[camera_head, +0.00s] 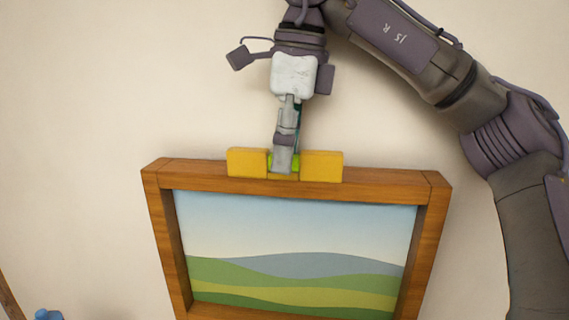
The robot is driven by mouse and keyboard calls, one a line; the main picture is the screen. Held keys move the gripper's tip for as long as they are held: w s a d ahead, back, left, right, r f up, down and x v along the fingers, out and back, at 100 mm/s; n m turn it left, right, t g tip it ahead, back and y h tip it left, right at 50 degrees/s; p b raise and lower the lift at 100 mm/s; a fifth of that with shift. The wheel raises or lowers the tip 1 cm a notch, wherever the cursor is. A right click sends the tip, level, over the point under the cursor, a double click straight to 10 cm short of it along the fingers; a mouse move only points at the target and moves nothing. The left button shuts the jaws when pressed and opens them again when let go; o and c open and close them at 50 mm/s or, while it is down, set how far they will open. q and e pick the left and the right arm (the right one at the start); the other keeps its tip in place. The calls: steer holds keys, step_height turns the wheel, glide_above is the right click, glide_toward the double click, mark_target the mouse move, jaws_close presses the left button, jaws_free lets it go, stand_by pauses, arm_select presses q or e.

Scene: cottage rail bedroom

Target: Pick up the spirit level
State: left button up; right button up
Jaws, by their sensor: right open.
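The yellow spirit level (322,166) lies along the top edge of a wood-framed picture. A bit of its green vial shows in the middle, beside the fingers. My right gripper (284,165) reaches down from above, with its fingers at the middle of the level. The fingers overlap the level's front and hide part of its centre. The jaws are seen nearly edge-on, so the gap between them is hard to see, but they are open. I cannot tell whether they touch the level. My left gripper is not in view.
The picture frame (435,225) holds a landscape of green hills and hangs against a plain cream wall (80,100). A small blue object (47,314) shows at the bottom left. The wall to the left of the frame is clear.

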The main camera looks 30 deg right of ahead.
steer(key=shift+w+f, duration=0.1)
steer(key=shift+f, duration=0.3)
steer(key=shift+a, duration=0.1)
steer(key=shift+c, duration=1.2)
jaws_close()
steer(key=shift+r, duration=0.1)
